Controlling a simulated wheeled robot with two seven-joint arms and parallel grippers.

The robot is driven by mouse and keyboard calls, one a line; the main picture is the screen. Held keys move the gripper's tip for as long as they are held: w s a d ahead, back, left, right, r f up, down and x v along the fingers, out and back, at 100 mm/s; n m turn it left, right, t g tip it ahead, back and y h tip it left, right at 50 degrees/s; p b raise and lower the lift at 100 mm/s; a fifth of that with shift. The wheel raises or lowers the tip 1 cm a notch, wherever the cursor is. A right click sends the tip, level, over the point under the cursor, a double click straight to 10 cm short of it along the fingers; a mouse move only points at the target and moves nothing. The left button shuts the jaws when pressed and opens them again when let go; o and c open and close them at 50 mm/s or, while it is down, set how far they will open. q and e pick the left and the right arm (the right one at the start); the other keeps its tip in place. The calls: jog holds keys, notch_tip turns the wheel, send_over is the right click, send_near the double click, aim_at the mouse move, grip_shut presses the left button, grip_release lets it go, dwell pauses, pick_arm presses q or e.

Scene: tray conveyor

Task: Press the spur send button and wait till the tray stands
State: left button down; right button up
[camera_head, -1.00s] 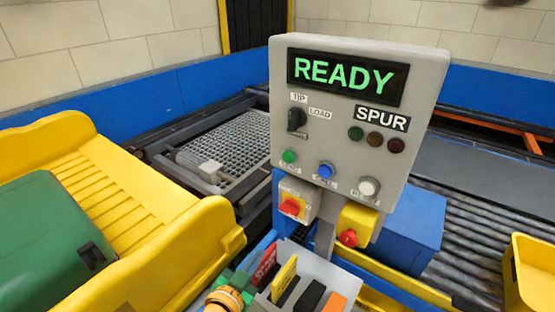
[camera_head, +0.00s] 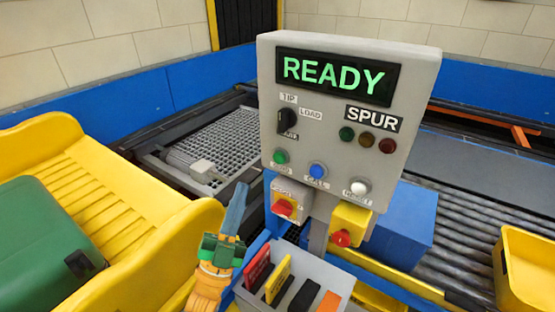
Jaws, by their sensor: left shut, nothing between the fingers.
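The grey spur control panel (camera_head: 330,150) stands upright in the middle, and its display (camera_head: 336,76) reads READY in green. The green send button (camera_head: 280,156) is at the lower left of the panel face, with a blue call button (camera_head: 317,171) and a white reset button (camera_head: 359,187) to its right. A selector knob (camera_head: 287,121) sits above. My left gripper (camera_head: 238,200) is shut and empty, pointing up, below and left of the send button and apart from it. A yellow tray (camera_head: 115,200) with a green case (camera_head: 45,240) in it stands at the left. My right gripper is out of view.
A red switch (camera_head: 284,207) and a red knob on a yellow box (camera_head: 341,238) hang under the panel. A holder (camera_head: 300,275) with coloured cards stands in front. Behind are a grid bed (camera_head: 225,145) and rollers (camera_head: 460,240). Another yellow tray (camera_head: 530,270) is at right.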

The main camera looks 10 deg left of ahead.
aim_at(279, 158)
pick_arm(q)
jog(key=w+d+b, duration=0.3)
jog(key=w+b, duration=0.2)
jog(key=w, duration=0.3)
dwell(1.9)
jog(key=shift+w+d+b, duration=0.1)
jog(key=shift+w+b, duration=0.3)
